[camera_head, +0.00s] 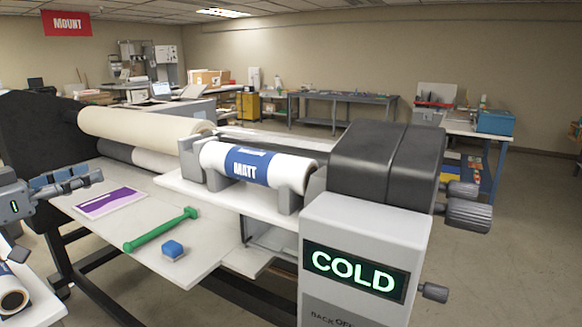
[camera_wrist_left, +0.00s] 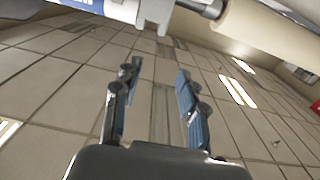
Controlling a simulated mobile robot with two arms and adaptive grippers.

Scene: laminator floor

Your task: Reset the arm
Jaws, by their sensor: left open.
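My left gripper (camera_head: 82,181) comes in from the left edge in the head view, above the left end of the laminator's front table. In the left wrist view my left gripper (camera_wrist_left: 153,80) has its two blue-padded fingers apart with nothing between them. Behind the fingers that view shows the tiled ceiling, part of the pale roller (camera_wrist_left: 268,35) and the end of a white roll with a blue label (camera_wrist_left: 80,5). My right gripper is not in either view.
The MATT roll (camera_head: 257,166) rests in a cradle beside the COLD end unit (camera_head: 365,240). Another white roll (camera_head: 12,300) lies at lower left.

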